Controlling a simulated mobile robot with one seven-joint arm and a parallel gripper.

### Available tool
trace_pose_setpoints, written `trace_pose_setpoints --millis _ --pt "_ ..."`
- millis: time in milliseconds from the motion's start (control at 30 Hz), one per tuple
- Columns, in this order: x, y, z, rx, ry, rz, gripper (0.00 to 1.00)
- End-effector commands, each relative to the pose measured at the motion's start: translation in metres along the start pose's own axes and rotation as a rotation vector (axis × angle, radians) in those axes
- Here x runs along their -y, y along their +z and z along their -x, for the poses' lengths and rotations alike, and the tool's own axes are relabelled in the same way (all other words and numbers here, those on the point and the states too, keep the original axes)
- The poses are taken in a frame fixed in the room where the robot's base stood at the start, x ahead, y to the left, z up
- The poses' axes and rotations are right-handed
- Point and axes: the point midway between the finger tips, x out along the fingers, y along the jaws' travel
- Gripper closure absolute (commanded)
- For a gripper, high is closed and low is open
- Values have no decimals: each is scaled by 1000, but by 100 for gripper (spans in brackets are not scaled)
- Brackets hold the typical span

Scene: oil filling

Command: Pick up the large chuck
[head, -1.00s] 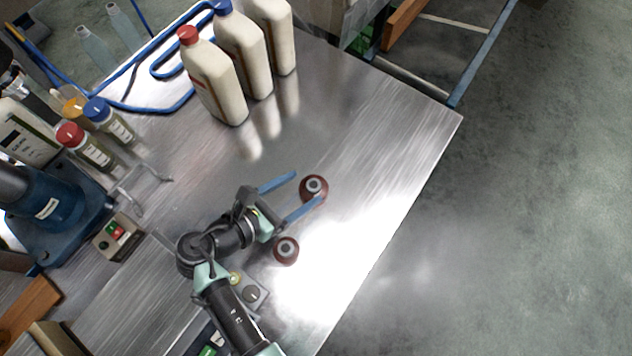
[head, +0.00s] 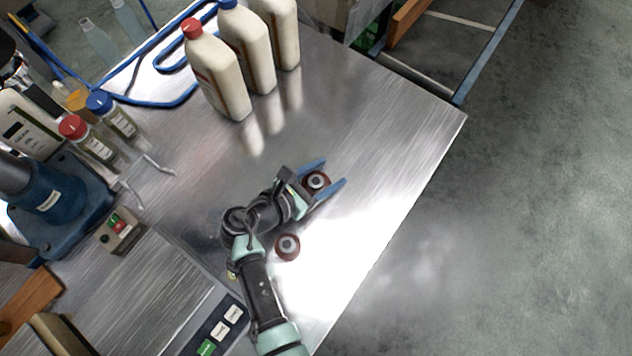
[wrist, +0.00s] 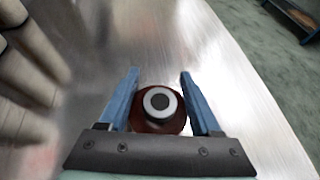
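The large chuck (head: 317,181) is a round, dark red piece with a pale ring and dark centre, standing on the metal table. It also shows in the wrist view (wrist: 158,104), between the two blue fingers. My gripper (head: 328,173) is open, with one finger on each side of this chuck. In the wrist view a small gap shows on both sides of it, wider at the fingertips (wrist: 159,72). A second, slightly smaller red chuck (head: 288,246) stands on the table nearer my arm, apart from the gripper.
Several cream bottles (head: 217,75) stand at the back of the table. Small capped bottles (head: 87,138) and a blue machine base (head: 62,200) are on the left. The table's right edge is near the chucks. Bare table (head: 380,120) lies beyond the gripper.

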Motion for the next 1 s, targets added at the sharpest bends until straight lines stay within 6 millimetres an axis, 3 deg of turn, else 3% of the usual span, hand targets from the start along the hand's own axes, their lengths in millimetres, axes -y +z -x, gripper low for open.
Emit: trace_pose_setpoints --millis 33,333,800,1000 --pt "0 0 0 0 0 0 47" --pt "1 -2 0 -4 -1 2 100" --pt "2 -3 0 -7 -3 6 100" --pt "2 21 11 -4 -3 1 100"
